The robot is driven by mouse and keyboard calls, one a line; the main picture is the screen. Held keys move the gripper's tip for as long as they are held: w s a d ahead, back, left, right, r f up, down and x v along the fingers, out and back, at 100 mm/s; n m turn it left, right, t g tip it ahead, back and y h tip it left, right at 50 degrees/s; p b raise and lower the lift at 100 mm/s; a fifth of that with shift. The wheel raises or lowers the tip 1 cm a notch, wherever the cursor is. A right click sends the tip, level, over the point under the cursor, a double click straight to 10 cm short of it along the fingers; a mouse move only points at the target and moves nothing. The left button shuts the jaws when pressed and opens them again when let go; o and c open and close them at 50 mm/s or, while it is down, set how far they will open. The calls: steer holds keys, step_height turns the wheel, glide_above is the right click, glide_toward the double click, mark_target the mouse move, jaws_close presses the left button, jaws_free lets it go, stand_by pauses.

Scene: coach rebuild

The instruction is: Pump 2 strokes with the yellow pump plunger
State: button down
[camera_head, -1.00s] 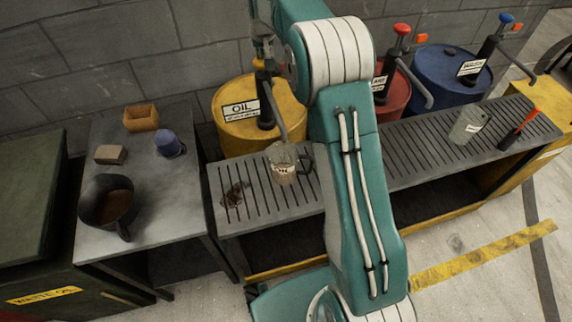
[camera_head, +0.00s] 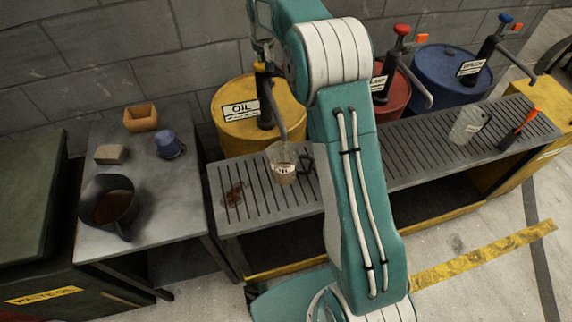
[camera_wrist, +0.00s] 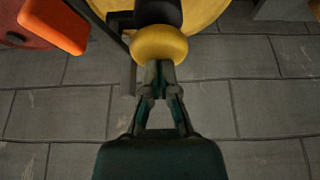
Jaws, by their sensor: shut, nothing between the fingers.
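The yellow pump plunger has a round yellow knob (camera_head: 259,67) above the black pump body on the yellow OIL drum (camera_head: 232,112). The knob shows large in the wrist view (camera_wrist: 158,45). My gripper (camera_wrist: 158,68) is shut and empty, its fingertips at the knob's near edge; they look to be touching it. In the head view my gripper (camera_head: 260,52) is just above the knob, partly hidden by my arm. A clear jug (camera_head: 283,165) with a handle and label stands on the slotted grate under the oil pump's spout, with brownish liquid low in it.
Red (camera_head: 392,95) and blue (camera_head: 450,72) drums with pumps stand to the right. The grate bench (camera_head: 400,150) also holds a clear beaker (camera_head: 467,125) and an orange-handled tool (camera_head: 519,128).

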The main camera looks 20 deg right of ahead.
steer(key=shift+s+f, duration=0.1)
steer(key=shift+f, duration=0.05)
steer(key=shift+r, duration=3.9)
step_height(320, 180, up, 6)
